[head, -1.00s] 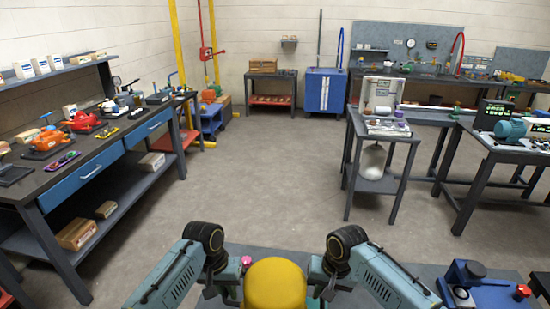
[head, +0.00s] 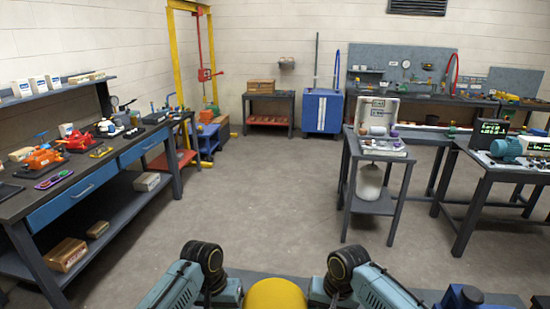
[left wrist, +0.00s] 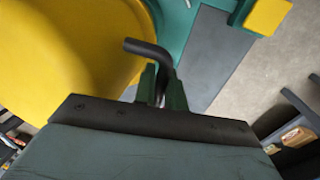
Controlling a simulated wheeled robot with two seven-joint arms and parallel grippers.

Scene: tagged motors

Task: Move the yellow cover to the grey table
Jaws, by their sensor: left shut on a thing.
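The yellow cover (head: 275,294) is a smooth, rounded shape at the bottom middle of the head view, between my two arms. In the left wrist view, the cover (left wrist: 65,55) fills the upper left. My left gripper (left wrist: 163,82) is shut on a dark bent handle (left wrist: 148,49), which appears to belong to the cover. The cover's underside is hidden. My right gripper is out of view. Several tables have grey or dark tops, including a small grey table (head: 378,207) with a lower shelf ahead to the right; I cannot tell which one is meant.
A grey surface edge (head: 250,273) lies just ahead of my arms, with a blue device (head: 462,297) at right. A long bench (head: 100,168) with blue drawers runs along the left. A blue cabinet (head: 322,112) stands at the back. The middle floor (head: 255,200) is clear.

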